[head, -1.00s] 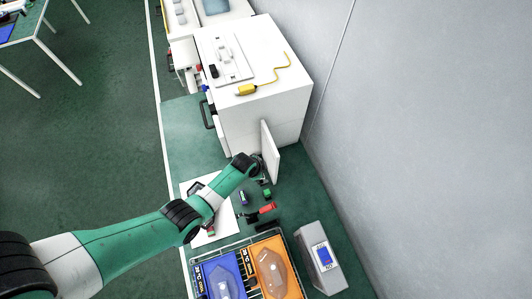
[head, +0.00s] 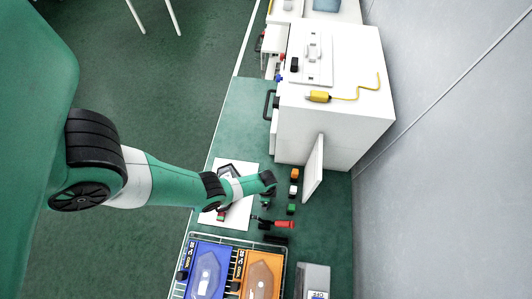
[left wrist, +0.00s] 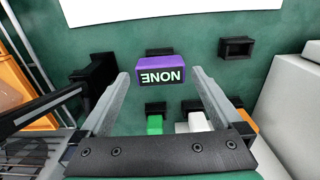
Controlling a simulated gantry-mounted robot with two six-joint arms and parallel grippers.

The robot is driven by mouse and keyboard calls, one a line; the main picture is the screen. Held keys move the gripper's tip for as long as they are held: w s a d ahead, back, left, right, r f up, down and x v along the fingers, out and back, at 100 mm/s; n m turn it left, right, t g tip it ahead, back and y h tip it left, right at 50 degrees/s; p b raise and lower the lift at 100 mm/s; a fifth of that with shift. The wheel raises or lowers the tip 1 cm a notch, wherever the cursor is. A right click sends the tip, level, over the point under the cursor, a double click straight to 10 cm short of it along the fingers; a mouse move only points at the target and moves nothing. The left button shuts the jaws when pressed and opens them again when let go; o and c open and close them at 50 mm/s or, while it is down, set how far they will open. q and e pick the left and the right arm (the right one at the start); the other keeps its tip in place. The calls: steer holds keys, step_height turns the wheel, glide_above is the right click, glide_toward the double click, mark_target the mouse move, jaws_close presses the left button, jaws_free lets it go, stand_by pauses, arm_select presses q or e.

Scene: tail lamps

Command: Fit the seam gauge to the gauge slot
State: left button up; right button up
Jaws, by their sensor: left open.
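My left gripper (left wrist: 160,76) is open and empty in the left wrist view, pointing down at the bench. A purple block (left wrist: 161,69) lies ahead of the fingertips, its label reading "NONE" upside down. A small black open socket (left wrist: 238,47) is to its right. A black piece (left wrist: 93,72) is to its left. In the head view the left gripper (head: 266,201) is over the mat beside a white sheet (head: 243,214), and my arm hides most of the purple block. No label shows which piece is the seam gauge or the gauge slot. The right gripper is out of view.
Orange (head: 295,174), white (head: 293,190) and green (head: 291,209) blocks stand in a row right of the gripper. A wire rack holds blue (head: 207,270) and orange (head: 261,275) packs. A white cabinet (head: 330,110) has its door (head: 314,170) open.

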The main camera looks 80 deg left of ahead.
arm_select(q)
step_height(320, 180, down, 6)
steer(key=b, duration=0.4)
steer(key=shift+r, duration=0.15)
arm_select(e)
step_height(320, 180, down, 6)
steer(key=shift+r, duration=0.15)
arm_select(q)
steer(key=c, duration=1.4)
steer(key=shift+r+p, duration=1.55)
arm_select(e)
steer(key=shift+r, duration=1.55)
arm_select(q)
step_height(320, 180, up, 2)
steer(key=shift+w+r+p, duration=0.1)
steer(key=shift+p, duration=1)
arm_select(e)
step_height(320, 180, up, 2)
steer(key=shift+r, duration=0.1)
